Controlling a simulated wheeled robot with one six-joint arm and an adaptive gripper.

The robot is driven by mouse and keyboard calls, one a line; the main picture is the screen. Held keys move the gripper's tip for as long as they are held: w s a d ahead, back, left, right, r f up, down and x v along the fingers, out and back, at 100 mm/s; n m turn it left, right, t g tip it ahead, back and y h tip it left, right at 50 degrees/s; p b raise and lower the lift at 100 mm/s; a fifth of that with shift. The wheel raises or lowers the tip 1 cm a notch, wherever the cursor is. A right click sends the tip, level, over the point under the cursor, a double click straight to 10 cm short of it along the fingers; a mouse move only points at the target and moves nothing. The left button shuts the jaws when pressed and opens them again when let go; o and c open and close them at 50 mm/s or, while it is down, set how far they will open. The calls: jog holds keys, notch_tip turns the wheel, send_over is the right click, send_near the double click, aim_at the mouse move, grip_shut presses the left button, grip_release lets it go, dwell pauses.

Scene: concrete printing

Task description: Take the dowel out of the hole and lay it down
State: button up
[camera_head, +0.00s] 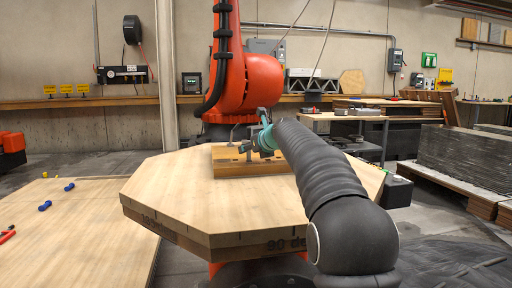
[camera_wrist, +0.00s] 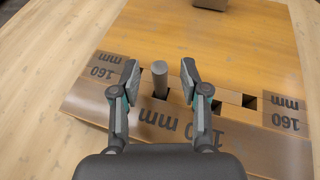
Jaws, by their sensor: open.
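A grey cylindrical dowel (camera_wrist: 160,78) stands upright in a hole along the slotted edge of a wooden board in the wrist view. The board (camera_wrist: 235,60) is marked "160 mm" and has other dark, empty openings beside the dowel. My gripper (camera_wrist: 160,70) is open, with one finger on each side of the dowel and a visible gap on both sides. In the head view, my gripper (camera_head: 250,146) is over the board (camera_head: 235,185), which lies on an octagonal wooden table (camera_head: 170,195). The dowel is hard to make out there.
The octagonal tabletop is bare around the board, mainly to the left. A large orange robot arm (camera_head: 250,85) stands behind the table. A lower wooden surface (camera_head: 90,220) with blue and red items is at left.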

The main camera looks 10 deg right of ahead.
jog(key=shift+w+a+f, duration=0.2)
jog(key=shift+w, duration=0.35)
grip_shut()
jog(key=shift+r, duration=0.2)
jog(key=shift+r+p, duration=3.1)
jog(key=shift+p, duration=1)
jog(key=shift+r+p, duration=1.3)
jog(key=shift+r, duration=1.65)
